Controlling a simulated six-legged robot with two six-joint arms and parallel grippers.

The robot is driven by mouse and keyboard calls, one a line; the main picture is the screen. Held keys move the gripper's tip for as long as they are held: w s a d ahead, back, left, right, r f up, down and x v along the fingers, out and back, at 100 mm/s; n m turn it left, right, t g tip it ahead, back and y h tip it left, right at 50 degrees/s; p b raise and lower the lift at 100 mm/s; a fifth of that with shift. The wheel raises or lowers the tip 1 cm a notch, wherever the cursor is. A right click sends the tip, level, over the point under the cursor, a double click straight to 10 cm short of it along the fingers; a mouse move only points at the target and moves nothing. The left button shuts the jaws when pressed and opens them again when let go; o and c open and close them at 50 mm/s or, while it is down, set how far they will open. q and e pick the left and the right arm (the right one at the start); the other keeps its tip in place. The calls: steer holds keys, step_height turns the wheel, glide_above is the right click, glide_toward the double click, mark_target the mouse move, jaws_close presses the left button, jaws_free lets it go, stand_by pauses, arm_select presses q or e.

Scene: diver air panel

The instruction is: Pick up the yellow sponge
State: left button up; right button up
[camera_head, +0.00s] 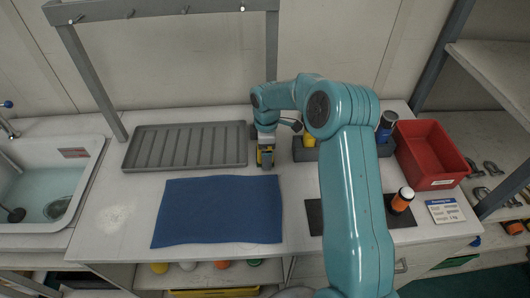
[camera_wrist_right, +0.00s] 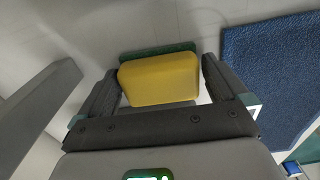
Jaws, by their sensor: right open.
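The yellow sponge (camera_wrist_right: 160,80) has a dark green scouring layer on its far side. In the right wrist view it sits between the two fingers of my right gripper (camera_wrist_right: 160,65), with its ends close to them; I cannot tell whether they touch. The jaws are open. My left gripper is in neither view.
The blue mat (camera_head: 218,211) lies just in front of the gripper, and the ribbed tray (camera_head: 187,147) is to its left. A red bin (camera_head: 430,154), an orange bottle (camera_head: 401,200) and a label card (camera_head: 444,211) are at right. A sink (camera_head: 45,184) is at left.

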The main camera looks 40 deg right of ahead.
steer(key=shift+s+r, duration=0.1)
steer(key=shift+s, duration=0.05)
steer(key=shift+c, duration=0.3)
steer(key=c, duration=0.5)
steer(key=shift+w, duration=0.2)
steer(key=shift+c, duration=1.1)
steer(key=shift+s, duration=0.1)
steer(key=shift+r, duration=0.4)
step_height(320, 180, up, 19)
